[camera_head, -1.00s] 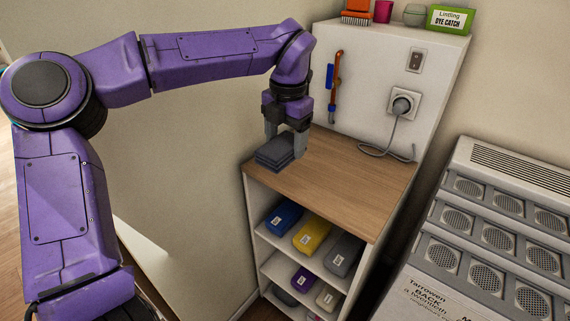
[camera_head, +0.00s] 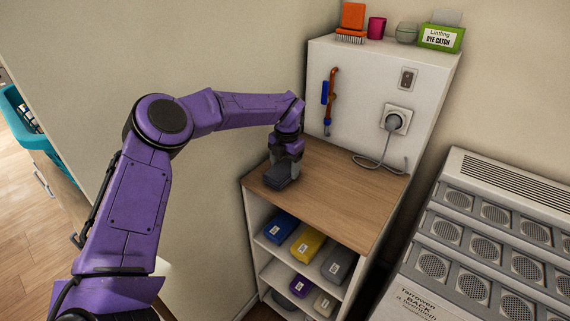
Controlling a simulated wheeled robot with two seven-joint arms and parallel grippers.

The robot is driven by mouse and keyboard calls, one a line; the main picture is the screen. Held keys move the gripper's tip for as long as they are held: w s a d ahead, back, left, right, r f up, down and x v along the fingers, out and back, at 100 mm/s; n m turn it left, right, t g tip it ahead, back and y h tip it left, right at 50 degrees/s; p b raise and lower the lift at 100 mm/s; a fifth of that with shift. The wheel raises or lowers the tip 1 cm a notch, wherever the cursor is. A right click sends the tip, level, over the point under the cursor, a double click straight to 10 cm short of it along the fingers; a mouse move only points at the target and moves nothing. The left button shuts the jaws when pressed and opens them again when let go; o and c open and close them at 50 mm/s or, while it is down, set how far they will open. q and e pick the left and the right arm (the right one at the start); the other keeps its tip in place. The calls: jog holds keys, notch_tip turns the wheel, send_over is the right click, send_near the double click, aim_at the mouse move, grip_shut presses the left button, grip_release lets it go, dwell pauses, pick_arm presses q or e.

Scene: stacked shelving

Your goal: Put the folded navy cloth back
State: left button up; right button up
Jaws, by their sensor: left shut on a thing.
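The folded navy cloth (camera_head: 277,180) is a small dark stack at the left end of the wooden worktop (camera_head: 335,190) of the shelving unit. My left gripper (camera_head: 286,166) comes down over it from above and is shut on it. The fingers hide part of the cloth, and I cannot tell whether it rests on the wood or is just above it. Below the worktop, open shelves hold folded cloths: blue (camera_head: 281,227), yellow (camera_head: 307,244) and grey (camera_head: 338,264) on the upper one. My right gripper is not in view.
A lower shelf holds a purple bundle (camera_head: 298,287) and a pale one (camera_head: 324,304). A plug with a cable (camera_head: 394,121) hangs at the back panel. A grey vented unit (camera_head: 480,235) stands at the right. A teal basket (camera_head: 30,125) is at the far left. The worktop's right part is clear.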

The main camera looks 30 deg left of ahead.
aim_at(287, 168)
pick_arm(q)
jog(key=o, duration=1)
jog(key=shift+f, duration=0.1)
jog(key=r, duration=0.8)
jog(key=r+b, duration=0.1)
jog(key=r, duration=0.3)
jog(key=shift+s+d+r, duration=0.1)
jog(key=shift+d+r, duration=0.1)
jog(key=shift+d, duration=0.2)
